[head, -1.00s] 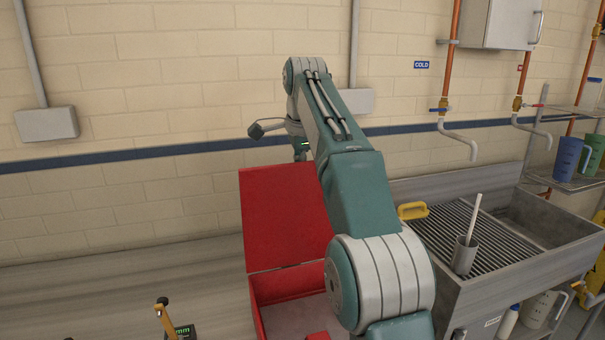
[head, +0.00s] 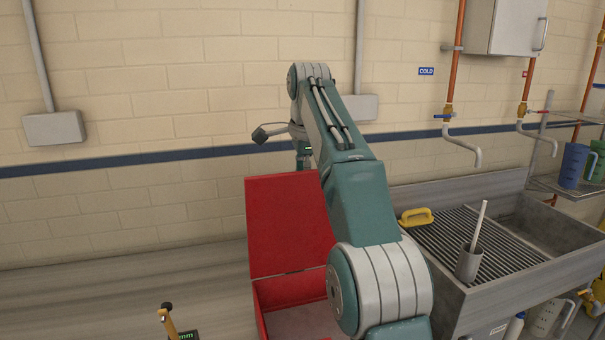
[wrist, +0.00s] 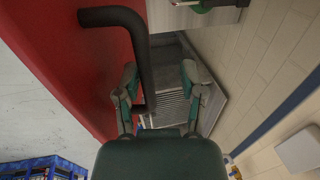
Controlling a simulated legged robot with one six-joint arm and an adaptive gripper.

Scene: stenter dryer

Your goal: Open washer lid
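The red washer lid (head: 285,220) stands raised, nearly upright, at the back of the open red box (head: 300,318) in the head view. In the wrist view the red lid (wrist: 85,65) fills the left side, with a bent black handle (wrist: 140,60) on it. My gripper (wrist: 161,72) has its two fingers spread apart. The handle's long bar runs between them, close to the left finger, with a wide gap to the right finger. I cannot tell whether they touch. In the head view the fingers are hidden behind the lid.
A brick wall (head: 180,90) is close behind. The counter (head: 120,285) at left is mostly clear.

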